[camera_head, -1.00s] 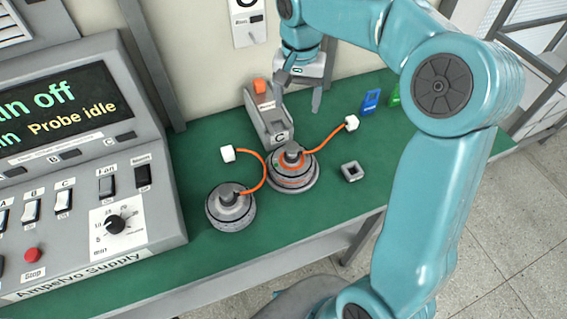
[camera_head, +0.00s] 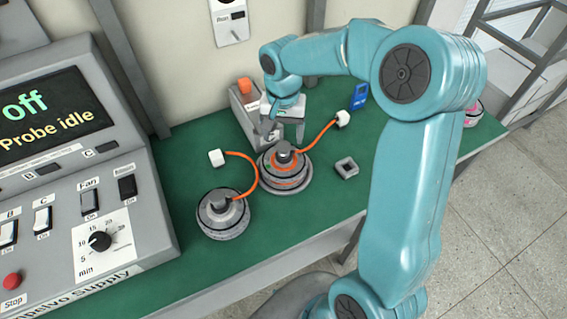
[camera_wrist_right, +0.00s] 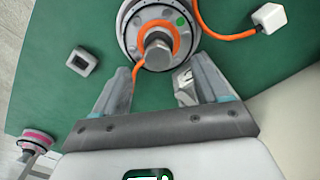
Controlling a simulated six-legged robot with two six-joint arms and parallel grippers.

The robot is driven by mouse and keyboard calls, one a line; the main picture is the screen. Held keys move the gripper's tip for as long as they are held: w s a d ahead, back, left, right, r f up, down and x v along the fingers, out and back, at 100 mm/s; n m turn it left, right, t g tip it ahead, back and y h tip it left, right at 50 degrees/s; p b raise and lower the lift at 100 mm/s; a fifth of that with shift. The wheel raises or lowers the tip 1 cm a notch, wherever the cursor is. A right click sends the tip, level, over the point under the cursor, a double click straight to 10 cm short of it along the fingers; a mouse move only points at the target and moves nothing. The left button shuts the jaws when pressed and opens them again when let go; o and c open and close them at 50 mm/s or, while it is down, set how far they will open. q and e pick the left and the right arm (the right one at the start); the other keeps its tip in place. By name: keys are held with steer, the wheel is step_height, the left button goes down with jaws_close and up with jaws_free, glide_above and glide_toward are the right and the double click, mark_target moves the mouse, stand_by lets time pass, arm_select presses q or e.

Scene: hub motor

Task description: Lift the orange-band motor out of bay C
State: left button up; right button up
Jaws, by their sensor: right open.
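The orange-band motor (camera_head: 287,180) sits upright in front of the grey bay C block (camera_head: 243,118), its shaft pointing up. An orange cable runs from it to a white plug (camera_head: 343,118) on the right. My right gripper (camera_head: 282,138) is open just above and behind the motor's shaft, partly covering the block; the C label is hidden. In the right wrist view, the motor (camera_wrist_right: 133,42) is just ahead of the open fingers (camera_wrist_right: 162,70), its shaft roughly between the fingertips. Contact cannot be told. My left gripper is not in view.
A plain grey motor (camera_head: 223,222) stands front left, with an orange cable to a white plug (camera_head: 216,158). A square metal piece (camera_head: 346,167) lies right. A blue tag (camera_head: 359,97) stands behind, a pink-banded motor (camera_head: 473,112) far right. The supply console (camera_head: 130,225) bounds the left.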

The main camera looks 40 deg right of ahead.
mark_target(284, 145)
steer(key=shift+s+f+p, duration=0.2)
steer(key=shift+f+p, duration=0.1)
steer(key=shift+f, duration=2.45)
steer(key=shift+c, duration=0.4)
jaws_close()
steer(key=shift+w+r, duration=0.1)
steer(key=shift+w, duration=0.05)
